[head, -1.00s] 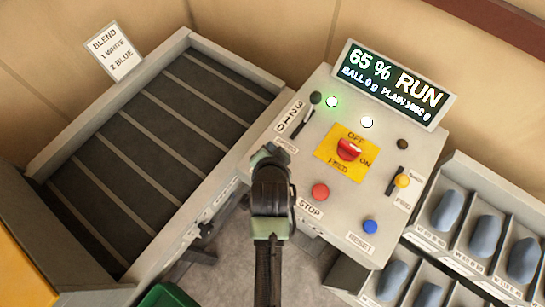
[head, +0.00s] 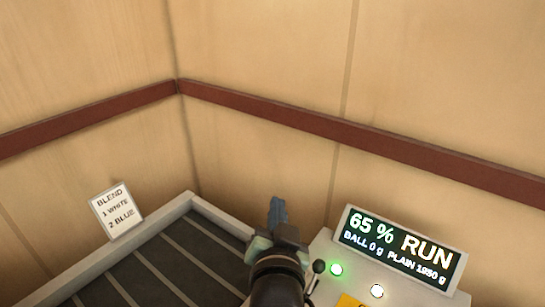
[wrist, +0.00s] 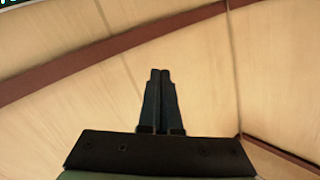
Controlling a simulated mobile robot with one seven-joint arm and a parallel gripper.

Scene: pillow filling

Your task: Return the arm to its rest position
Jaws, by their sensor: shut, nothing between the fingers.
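My gripper (head: 278,212) stands in the lower middle of the head view, in front of the wall and the conveyor's right edge. In the wrist view its two dark fingers (wrist: 160,75) lie side by side, shut and empty, pointing at the wooden wall. My arm rises from the bottom edge of the head view and covers part of the control panel's left side.
The control panel's display (head: 402,248) reads 65 % RUN, BALL 0 g, PLAIN 1950 g. A green light (head: 336,269) and a white light (head: 377,291) are lit. A slatted conveyor (head: 150,270) lies left. A BLEND card (head: 117,211) is behind it. Wooden walls (head: 270,60) carry a red rail (head: 300,116).

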